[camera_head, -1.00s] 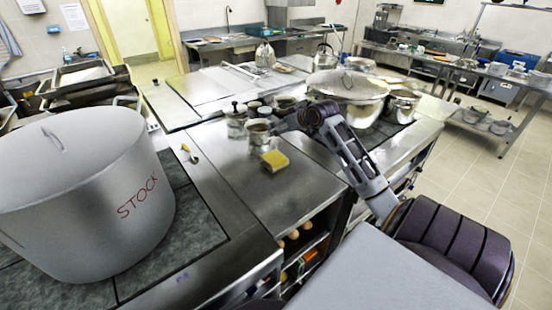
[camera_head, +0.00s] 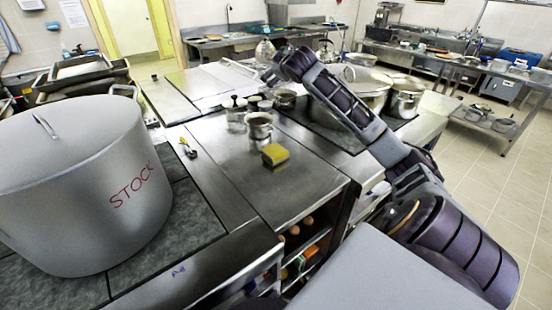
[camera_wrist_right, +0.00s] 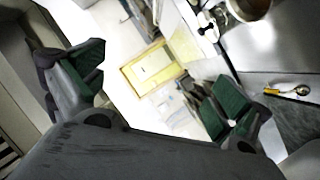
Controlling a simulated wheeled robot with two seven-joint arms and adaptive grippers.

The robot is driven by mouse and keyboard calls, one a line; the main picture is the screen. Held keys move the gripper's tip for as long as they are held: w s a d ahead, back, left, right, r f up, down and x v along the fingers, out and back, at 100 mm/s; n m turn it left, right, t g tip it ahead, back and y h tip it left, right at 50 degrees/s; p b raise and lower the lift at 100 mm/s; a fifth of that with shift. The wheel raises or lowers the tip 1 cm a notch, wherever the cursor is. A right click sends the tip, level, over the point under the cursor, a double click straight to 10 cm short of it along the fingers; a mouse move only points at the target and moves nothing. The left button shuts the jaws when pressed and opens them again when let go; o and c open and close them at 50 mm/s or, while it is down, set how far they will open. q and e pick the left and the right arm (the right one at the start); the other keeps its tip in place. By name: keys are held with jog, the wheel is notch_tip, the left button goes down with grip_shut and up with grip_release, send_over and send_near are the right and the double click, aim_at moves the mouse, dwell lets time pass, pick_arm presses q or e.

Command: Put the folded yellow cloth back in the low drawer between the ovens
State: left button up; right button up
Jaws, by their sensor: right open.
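A small yellow block (camera_head: 275,154), which may be the folded yellow cloth, lies on the steel counter (camera_head: 225,165), in front of a metal pot. It is too small to tell cloth from sponge. My right gripper (camera_head: 269,77) is raised over the far part of the counter, above and beyond the yellow block and apart from it. In the right wrist view the right gripper (camera_wrist_right: 155,95) has its two dark green pads wide apart with nothing between them. My left gripper is out of view. I cannot make out the low drawer.
A large stockpot (camera_head: 85,185) stands on the left hob. A spoon (camera_head: 188,148) lies beside it. A small metal pot (camera_head: 259,125) and several jars stand behind the yellow block. Lidded pots (camera_head: 365,85) stand at right. Open shelves (camera_head: 305,240) below hold eggs.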

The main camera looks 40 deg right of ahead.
notch_tip(320, 180, up, 12)
jog(key=w+a+n+t+b, duration=0.2)
jog(key=w+n+t, duration=0.1)
jog(key=n+t, duration=0.65)
jog(key=w+a+f+n+g+y, duration=0.1)
jog(key=a+f+n+g+y, duration=0.2)
jog(key=a+f+n+y, duration=0.45)
jog(key=w+a+f+n+g+y, duration=0.15)
jog(key=f+n+g+y, duration=0.25)
jog(key=f+n, duration=0.6)
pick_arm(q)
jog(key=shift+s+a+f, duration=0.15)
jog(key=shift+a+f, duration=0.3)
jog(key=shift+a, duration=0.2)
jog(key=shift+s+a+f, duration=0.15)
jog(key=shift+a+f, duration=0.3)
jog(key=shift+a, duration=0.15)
pick_arm(e)
jog(key=s+d+f+n+g+h, duration=0.2)
jog(key=s+d+f+g, duration=0.2)
jog(key=f, duration=0.5)
jog(key=s+d+f+n+g+h, duration=0.2)
jog(key=s+d+f+g+h, duration=0.1)
jog(key=s+f+g, duration=0.4)
jog(key=shift+s+d+f, duration=0.55)
jog(key=shift+s+f, duration=0.35)
jog(key=shift+s, duration=0.25)
